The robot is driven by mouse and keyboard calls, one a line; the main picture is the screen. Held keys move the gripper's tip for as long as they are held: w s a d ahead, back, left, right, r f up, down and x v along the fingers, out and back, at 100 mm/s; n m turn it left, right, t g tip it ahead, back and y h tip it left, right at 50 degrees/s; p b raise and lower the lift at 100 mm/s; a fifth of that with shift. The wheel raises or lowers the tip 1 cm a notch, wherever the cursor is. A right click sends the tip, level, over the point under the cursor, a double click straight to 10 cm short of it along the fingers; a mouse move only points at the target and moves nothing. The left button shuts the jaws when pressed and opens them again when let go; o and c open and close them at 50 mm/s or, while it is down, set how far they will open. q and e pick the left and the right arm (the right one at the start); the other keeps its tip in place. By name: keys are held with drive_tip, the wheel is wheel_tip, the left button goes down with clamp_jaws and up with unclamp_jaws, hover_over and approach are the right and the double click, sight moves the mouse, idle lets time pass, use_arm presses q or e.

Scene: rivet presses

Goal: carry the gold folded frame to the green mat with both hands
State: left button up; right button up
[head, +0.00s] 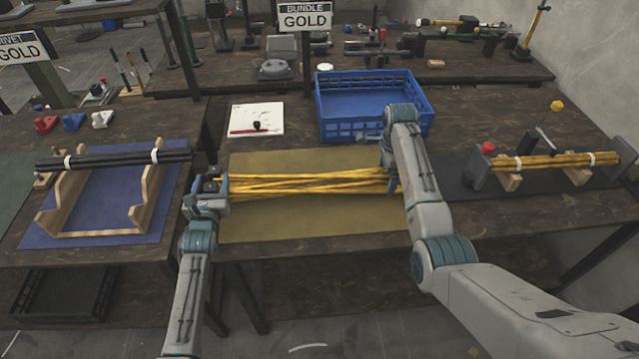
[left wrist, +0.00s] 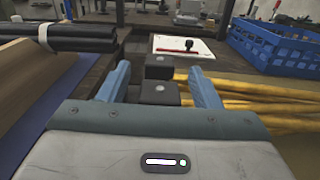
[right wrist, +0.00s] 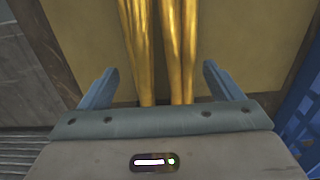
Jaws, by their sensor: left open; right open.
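The gold folded frame (head: 300,184) appears as several long gold rods lying crosswise on an olive-gold mat (head: 300,224). Its rods also show in the left wrist view (left wrist: 245,103) and the right wrist view (right wrist: 140,45). My left gripper (head: 206,187) is open at the rods' left end. Dark blocks with round studs (left wrist: 160,92) show between its fingers. My right gripper (head: 390,170) is open at the rods' right end, and the rod ends lie between its fingers in the right wrist view. A dark green mat (head: 12,190) shows at the far left edge, partly cut off.
A blue crate (head: 375,134) stands behind the olive mat, with a white board (head: 257,118) to its left. A wooden cradle (head: 100,233) with black rods (head: 120,158) stands on a blue mat on the left table. Tied gold rods (head: 555,161) rest on supports at right.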

use_arm(q)
drive_tip(key=shift+w+f, duration=0.1)
drive_tip(key=shift+w, duration=0.9)
use_arm(e)
wheel_tip(320, 180, down, 2)
drive_tip(key=shift+w, duration=0.1)
use_arm(q)
clamp_jaws()
use_arm(e)
drive_tip(key=c, duration=1.3)
clamp_jaws()
use_arm(q)
drive_tip(key=shift+r, duration=0.25)
use_arm(e)
drive_tip(key=shift+r, duration=0.2)
